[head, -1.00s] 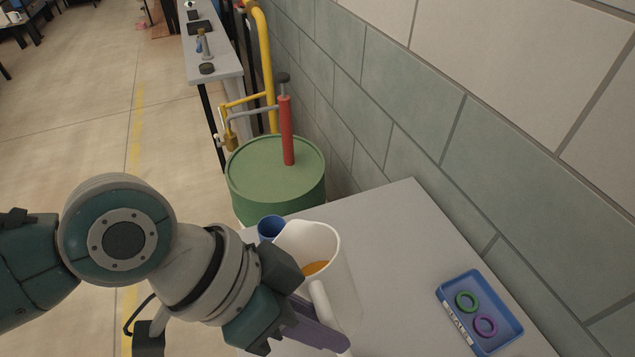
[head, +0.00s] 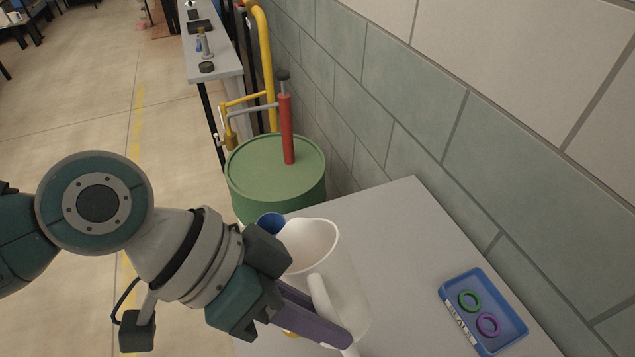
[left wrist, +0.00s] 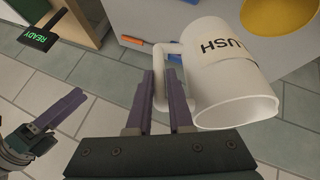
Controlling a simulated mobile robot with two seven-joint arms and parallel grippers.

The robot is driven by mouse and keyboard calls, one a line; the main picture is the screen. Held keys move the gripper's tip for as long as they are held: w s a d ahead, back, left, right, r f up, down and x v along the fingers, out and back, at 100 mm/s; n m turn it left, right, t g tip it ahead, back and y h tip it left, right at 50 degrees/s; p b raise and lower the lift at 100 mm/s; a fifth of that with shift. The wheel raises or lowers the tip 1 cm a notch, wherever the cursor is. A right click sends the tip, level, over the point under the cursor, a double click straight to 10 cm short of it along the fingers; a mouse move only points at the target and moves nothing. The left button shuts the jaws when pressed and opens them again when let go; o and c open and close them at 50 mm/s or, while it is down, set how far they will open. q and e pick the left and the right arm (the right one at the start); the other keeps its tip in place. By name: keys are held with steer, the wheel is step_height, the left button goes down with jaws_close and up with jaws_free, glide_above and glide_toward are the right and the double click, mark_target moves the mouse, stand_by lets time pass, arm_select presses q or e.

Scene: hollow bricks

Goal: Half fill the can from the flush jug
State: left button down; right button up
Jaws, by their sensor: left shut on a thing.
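A blue round vessel (head: 269,224), which may be the can, is partly hidden behind the jug's lip. My right gripper (left wrist: 45,118) shows at the left of the left wrist view; its jaw opening is unclear.
A blue tray (head: 512,318) with a green ring and a purple ring lies on the table (head: 410,225) at the right. A green drum (head: 255,170) with a red pump stands behind the table. A tiled wall runs along the right. A yellow round thing (left wrist: 278,14) shows near the jug.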

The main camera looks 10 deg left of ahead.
arm_select(q)
steer(key=shift+w+a+h+b, duration=0.15)
steer(key=shift+h+b, duration=0.35)
steer(key=shift+b, duration=0.55)
steer(key=shift+r, duration=0.2)
steer(key=shift+a+r+n+g+h+b, duration=0.1)
steer(key=shift+a+n+g+h+b, duration=0.2)
steer(key=shift+h+b, duration=0.7)
